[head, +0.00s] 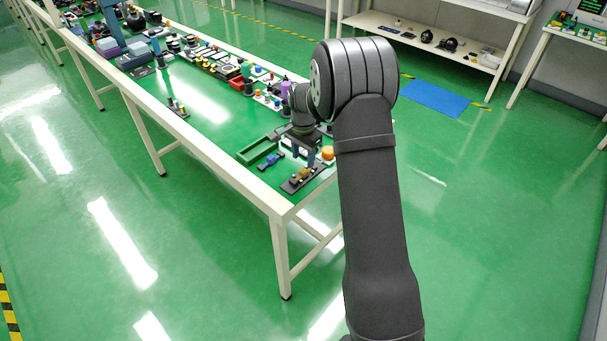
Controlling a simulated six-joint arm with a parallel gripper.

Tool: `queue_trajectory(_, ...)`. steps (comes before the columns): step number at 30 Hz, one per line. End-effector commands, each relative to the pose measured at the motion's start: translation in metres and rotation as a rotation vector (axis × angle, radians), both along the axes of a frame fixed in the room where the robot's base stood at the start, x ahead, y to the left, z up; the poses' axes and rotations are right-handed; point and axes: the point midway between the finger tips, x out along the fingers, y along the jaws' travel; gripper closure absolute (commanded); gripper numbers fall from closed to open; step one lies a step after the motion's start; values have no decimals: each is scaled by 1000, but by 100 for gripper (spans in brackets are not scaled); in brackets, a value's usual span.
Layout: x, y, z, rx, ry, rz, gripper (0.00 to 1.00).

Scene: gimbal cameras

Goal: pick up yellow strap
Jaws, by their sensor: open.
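A small brownish-yellow piece (301,173) lies on a dark plate (290,186) near the close corner of the long table; it may be the yellow strap, but it is too small to tell. My gripper (303,155) points down just above and behind this piece, with blue-grey fingers apart. Nothing shows between the fingers, though my wrist and arm hide part of the area.
A green tray (257,151) and a blue piece (270,161) lie left of my gripper. An orange round thing (328,153) stands to its right. Many small parts crowd the far table (205,108); its green left strip is mostly clear.

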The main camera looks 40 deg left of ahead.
Motion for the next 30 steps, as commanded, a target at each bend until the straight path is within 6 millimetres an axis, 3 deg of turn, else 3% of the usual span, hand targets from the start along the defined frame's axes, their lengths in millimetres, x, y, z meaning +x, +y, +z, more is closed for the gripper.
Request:
queue_trajectory(5,-1,-1,-12,-1,1,0,53)
queue_trajectory(12,-1,-3,-48,-2,1,-1,53)
queue_trajectory(20,-1,-3,-52,0,-2,-1,53)
queue_trajectory(27,-1,-3,-52,0,-2,-1,100)
queue_trajectory(30,-1,-3,-51,0,-2,-1,100)
